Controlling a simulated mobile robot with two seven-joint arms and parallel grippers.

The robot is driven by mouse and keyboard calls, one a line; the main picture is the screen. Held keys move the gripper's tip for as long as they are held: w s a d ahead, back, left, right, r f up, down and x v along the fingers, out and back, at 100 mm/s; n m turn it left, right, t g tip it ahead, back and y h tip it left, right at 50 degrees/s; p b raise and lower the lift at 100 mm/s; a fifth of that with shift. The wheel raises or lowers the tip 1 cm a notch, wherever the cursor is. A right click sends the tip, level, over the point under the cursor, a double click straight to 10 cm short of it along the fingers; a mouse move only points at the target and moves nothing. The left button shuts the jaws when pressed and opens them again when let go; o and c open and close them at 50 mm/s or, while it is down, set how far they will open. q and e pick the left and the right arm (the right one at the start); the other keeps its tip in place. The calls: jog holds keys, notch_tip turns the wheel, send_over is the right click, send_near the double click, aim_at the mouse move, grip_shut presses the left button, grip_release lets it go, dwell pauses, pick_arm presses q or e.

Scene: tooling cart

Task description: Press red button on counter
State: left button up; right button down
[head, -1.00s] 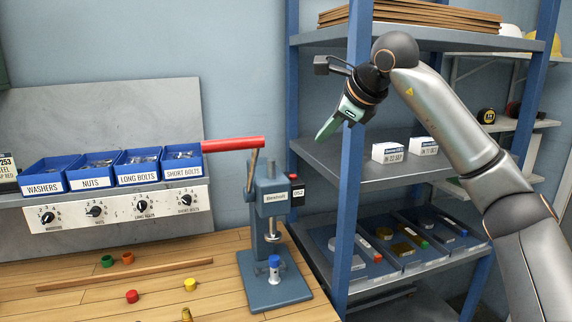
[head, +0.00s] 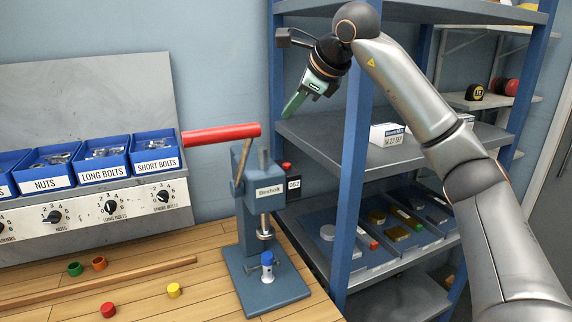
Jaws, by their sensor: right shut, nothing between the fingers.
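A small red button (head: 286,166) sits on top of a dark box marked 052 (head: 294,184), at the right side of the blue-grey lever press on the counter. A round red piece (head: 108,310) lies on the wooden counter (head: 210,262) at the front left. My right gripper (head: 291,108) is shut and empty, with its green fingertips pointing down and left. In the picture it is above the red button, apart from it; how far apart in depth I cannot tell. My left gripper is not in view.
The press (head: 262,215) has a red lever handle (head: 222,134) reaching left. Blue bins (head: 104,158) stand above a panel of dials. A blue shelf post (head: 354,180) and grey shelves are to the right, behind my right arm. Green, orange and yellow pieces lie on the counter.

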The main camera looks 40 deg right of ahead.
jog(key=b, duration=0.7)
send_over(287, 165)
jog(key=f, duration=0.7)
jog(key=shift+s+d+f, duration=0.25)
jog(key=shift+s+d, duration=0.05)
jog(key=shift+s, duration=0.05)
jog(key=shift+f+b, duration=0.4)
jog(key=shift+f, duration=0.2)
jog(key=shift+f, duration=0.1)
dwell(0.4)
jog(key=shift+f, duration=0.3)
jog(key=shift+f+b, duration=0.4)
jog(key=shift+f, duration=0.1)
dwell(0.5)
jog(key=shift+r, duration=0.1)
jog(key=shift+r+p, duration=0.8)
jog(key=shift+p, duration=0.2)
